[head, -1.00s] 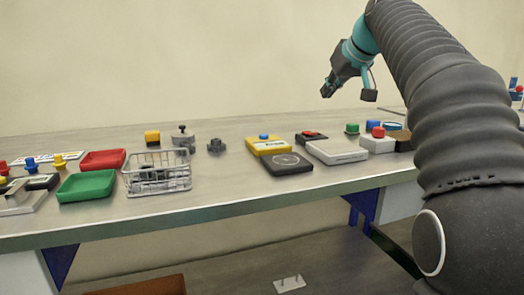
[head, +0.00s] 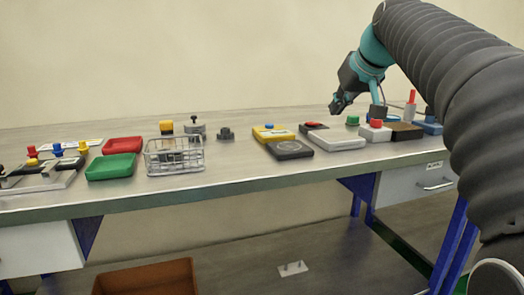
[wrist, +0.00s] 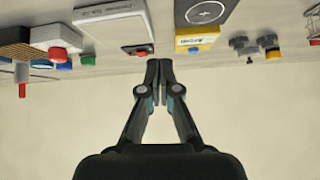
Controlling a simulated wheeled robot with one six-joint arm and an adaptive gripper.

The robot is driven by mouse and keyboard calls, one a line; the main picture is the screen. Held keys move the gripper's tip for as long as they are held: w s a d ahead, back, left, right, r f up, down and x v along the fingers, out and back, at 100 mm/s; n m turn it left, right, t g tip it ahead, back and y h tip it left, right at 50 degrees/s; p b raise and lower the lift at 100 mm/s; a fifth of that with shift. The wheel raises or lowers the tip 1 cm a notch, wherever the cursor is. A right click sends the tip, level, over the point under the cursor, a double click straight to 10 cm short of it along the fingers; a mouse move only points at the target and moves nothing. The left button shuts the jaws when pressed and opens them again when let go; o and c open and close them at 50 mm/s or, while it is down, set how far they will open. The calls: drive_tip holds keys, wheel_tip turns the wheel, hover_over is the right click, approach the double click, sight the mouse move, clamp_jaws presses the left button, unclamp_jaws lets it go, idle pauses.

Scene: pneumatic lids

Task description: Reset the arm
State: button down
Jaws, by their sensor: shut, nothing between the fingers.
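My gripper (head: 337,104) is at the right in the head view, in the air above the back of the workbench (head: 230,186). In the wrist view, my gripper (wrist: 159,66) has its fingertips together with nothing between them. No object touches the fingers as far as the views show. My dark sleeved arm runs down the right side of the head view and hides part of the bench's right end.
On the bench stand a wire basket (head: 174,157), red tray (head: 122,145), green tray (head: 110,167), yellow box (head: 272,135), white box (head: 337,140) and red-buttoned box (head: 376,131). A brown bin (head: 147,277) sits below. The bench's front strip is clear.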

drive_tip(key=s+a+f+m+g+h, duration=0.1)
drive_tip(key=s+f+m+g+h, duration=0.1)
drive_tip(key=s+f, duration=2.8)
drive_tip(key=shift+f+m+g, duration=0.3)
drive_tip(key=shift+f+g, duration=0.1)
drive_tip(key=shift+f, duration=0.35)
drive_tip(key=shift+a, duration=0.1)
